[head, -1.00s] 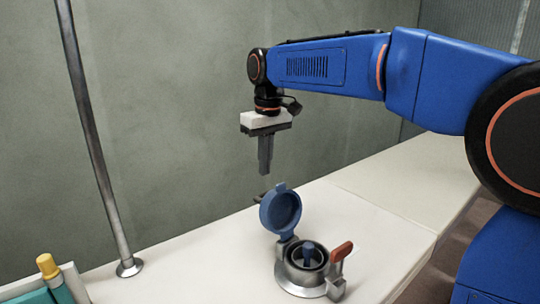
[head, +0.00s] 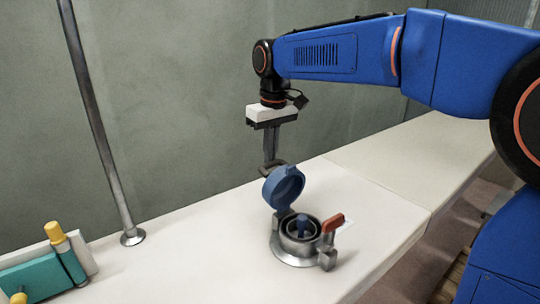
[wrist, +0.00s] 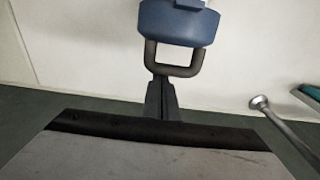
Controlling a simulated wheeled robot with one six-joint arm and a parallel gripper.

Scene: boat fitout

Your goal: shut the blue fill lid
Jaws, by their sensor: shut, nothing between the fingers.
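The blue fill lid (head: 284,187) stands raised on its hinge at the back of the metal filler neck (head: 301,242), leaning over the opening. A dark loop handle (head: 272,168) sticks out from the lid's back; it also shows in the wrist view (wrist: 175,71). My gripper (head: 270,162) is shut and empty, pointing down just behind the lid. In the wrist view its fingertips (wrist: 160,82) are at the loop, seeming close to or touching it; I cannot tell which.
A red-handled latch (head: 334,223) stands at the neck's right side. A metal pole (head: 101,140) rises from the bench (head: 190,259) at left. Teal and yellow items (head: 54,266) lie at far left. The green-grey wall is behind; the bench right of the filler is clear.

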